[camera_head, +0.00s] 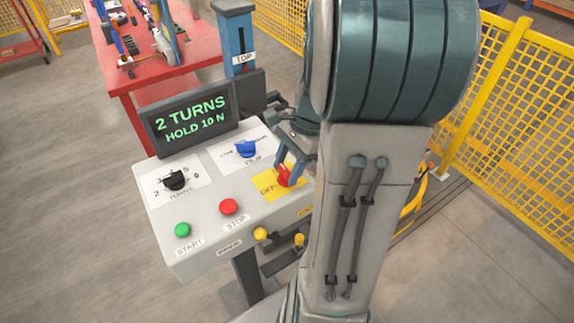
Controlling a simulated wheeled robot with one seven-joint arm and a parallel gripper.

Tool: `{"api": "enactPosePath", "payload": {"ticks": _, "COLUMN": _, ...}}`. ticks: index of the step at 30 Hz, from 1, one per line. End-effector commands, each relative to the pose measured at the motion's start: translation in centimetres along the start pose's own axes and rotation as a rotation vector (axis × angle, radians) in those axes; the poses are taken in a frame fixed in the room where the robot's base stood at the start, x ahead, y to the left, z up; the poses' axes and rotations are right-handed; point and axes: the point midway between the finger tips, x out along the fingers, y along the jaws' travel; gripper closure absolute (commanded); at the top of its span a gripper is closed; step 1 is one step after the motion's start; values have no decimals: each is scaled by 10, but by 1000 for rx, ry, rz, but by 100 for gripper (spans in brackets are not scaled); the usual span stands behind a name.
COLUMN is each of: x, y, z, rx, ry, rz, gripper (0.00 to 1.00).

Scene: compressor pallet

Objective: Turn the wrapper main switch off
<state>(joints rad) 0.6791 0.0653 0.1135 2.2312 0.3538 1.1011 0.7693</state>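The wrapper main switch is a red rotary knob (284,176) on a yellow plate (267,188) at the right of the grey control panel (200,240). "OFF" is legible on the plate left of the knob; the rest of the plate is partly covered. My gripper (287,170) reaches down to the knob, with its blue-grey fingers beside it. I cannot tell whether they clamp the knob or stand slightly apart from it. My arm hides the area right of the switch.
The panel also carries a black knob (174,180), a blue knob (247,149), a green START button (182,230) and a red STOP button (229,207). A display (193,117) reads "2 TURNS HOLD 10 N". A red table (185,70) stands behind; yellow fencing (520,110) is at right.

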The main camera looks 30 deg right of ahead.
Motion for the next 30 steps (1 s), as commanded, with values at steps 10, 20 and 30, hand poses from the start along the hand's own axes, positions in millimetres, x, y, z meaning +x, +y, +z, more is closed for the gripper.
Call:
{"api": "enactPosePath", "payload": {"ticks": 10, "x": 0, "y": 0, "z": 1, "rx": -30, "ry": -1, "rz": 14, "gripper": 78}}
{"api": "enactPosePath", "payload": {"ticks": 20, "x": -1, "y": -2, "z": 2, "rx": -218, "ry": -1, "rz": 91, "gripper": 78}}
{"api": "enactPosePath", "payload": {"ticks": 30, "x": -1, "y": -3, "z": 3, "rx": -514, "ry": -1, "rz": 214, "gripper": 78}}
